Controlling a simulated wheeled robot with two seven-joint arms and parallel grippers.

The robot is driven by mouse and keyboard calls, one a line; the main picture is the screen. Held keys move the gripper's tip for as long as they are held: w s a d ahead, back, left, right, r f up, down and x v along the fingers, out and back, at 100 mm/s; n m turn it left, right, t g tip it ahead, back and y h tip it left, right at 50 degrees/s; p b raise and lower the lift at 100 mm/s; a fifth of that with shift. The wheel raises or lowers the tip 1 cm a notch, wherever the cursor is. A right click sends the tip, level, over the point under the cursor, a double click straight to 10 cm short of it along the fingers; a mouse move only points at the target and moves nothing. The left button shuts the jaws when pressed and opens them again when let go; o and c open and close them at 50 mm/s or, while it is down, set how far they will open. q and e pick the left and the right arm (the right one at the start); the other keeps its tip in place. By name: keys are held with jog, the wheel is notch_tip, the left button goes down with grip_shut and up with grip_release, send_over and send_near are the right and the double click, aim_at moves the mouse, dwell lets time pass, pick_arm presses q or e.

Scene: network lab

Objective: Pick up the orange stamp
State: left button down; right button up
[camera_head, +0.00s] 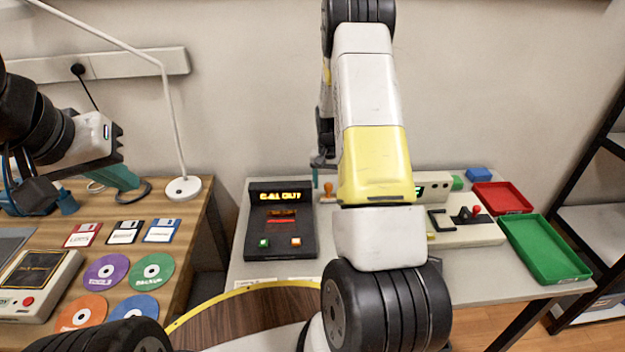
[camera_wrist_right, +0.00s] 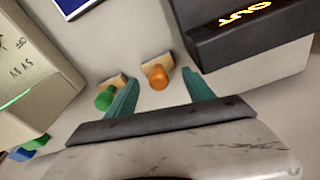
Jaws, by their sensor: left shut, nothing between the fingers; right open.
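The orange stamp (camera_head: 328,188) stands on the grey table, just right of the black call-out box, partly crowded by my right arm in the head view. In the right wrist view the orange stamp (camera_wrist_right: 157,76) shows its round knob and tan base between the fingertips. My right gripper (camera_wrist_right: 161,80) is open, its two teal fingers either side of the stamp in the picture; contact cannot be told. In the head view my right gripper (camera_head: 318,170) is mostly hidden. My left gripper (camera_head: 122,178) is shut and empty over the wooden desk at left.
A green stamp (camera_wrist_right: 105,97) stands close beside the orange one, near a finger. The black call-out box (camera_head: 281,220) is on the other side. A cream console (camera_head: 470,235), a red tray (camera_head: 502,198) and a green tray (camera_head: 545,250) are further right.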

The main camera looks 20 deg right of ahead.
aim_at(328, 191)
jog(key=f, duration=0.4)
jog(key=shift+w+d+f, duration=0.15)
jog(key=shift+w+f, duration=0.05)
jog(key=shift+f, duration=0.05)
jog(key=shift+c, duration=0.4)
jog(key=c, duration=0.9)
jog(key=shift+c, duration=0.3)
jog(key=shift+r, duration=0.15)
notch_tip(328, 191, up, 4)
jog(key=shift+f, duration=0.15)
jog(key=s, duration=0.5)
jog(key=s+a, duration=0.1)
jog(key=s, duration=0.4)
jog(key=s+a+r, duration=0.1)
jog(key=s, duration=0.5)
